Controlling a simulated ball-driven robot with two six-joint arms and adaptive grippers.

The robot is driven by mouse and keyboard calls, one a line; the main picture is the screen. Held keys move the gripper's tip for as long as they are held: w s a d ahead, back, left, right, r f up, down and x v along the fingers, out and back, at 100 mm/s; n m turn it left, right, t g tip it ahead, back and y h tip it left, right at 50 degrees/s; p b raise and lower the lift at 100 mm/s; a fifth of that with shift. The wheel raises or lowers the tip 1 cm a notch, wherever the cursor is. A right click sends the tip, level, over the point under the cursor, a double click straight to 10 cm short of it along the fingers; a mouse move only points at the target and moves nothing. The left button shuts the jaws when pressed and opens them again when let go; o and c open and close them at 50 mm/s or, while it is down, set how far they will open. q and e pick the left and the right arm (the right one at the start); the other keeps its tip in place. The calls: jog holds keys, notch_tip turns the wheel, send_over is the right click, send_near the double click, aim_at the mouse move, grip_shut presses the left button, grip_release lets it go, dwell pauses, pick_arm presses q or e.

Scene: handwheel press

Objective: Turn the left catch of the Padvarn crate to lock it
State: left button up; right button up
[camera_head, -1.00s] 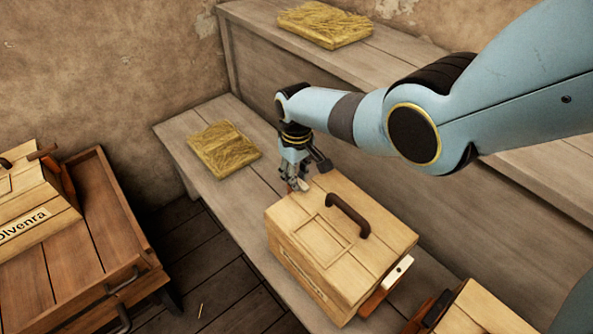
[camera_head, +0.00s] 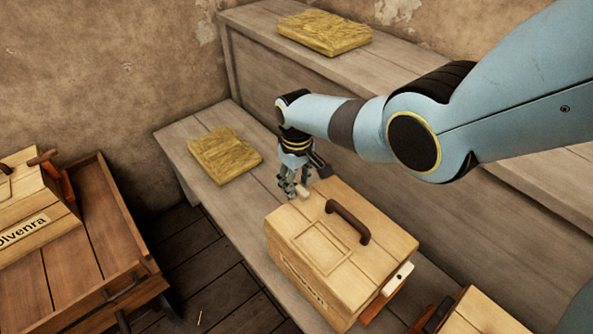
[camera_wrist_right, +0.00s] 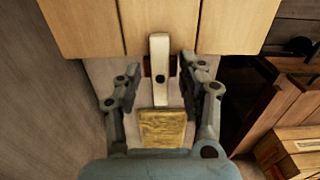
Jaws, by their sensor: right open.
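The pale wooden crate (camera_head: 335,262) with a dark handle (camera_head: 347,221) stands on the bench; the lettering on its front is too small to read surely. Its left catch (camera_head: 303,191), a cream lever, is at the crate's far left end. In the right wrist view the catch (camera_wrist_right: 159,68) points straight up the picture, over the crate's edge, with a reddish-brown mount behind it. My right gripper (camera_head: 293,195) is open, its fingers (camera_wrist_right: 159,82) on either side of the catch with gaps visible. A cream catch (camera_head: 398,278) shows at the crate's other end. My left gripper is out of view.
A straw pad (camera_head: 225,155) lies on the bench (camera_head: 185,150) left of my right gripper, another (camera_head: 324,32) on the higher ledge. Another crate (camera_head: 478,318) stands close at the lower right. A labelled crate (camera_head: 35,225) sits in a wooden cart (camera_head: 85,240) at left.

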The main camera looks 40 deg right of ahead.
aim_at(297, 185)
notch_tip(297, 185, up, 12)
dwell(0.5)
jog(key=shift+a+f, duration=0.1)
jog(key=shift+f, duration=0.05)
dwell(0.3)
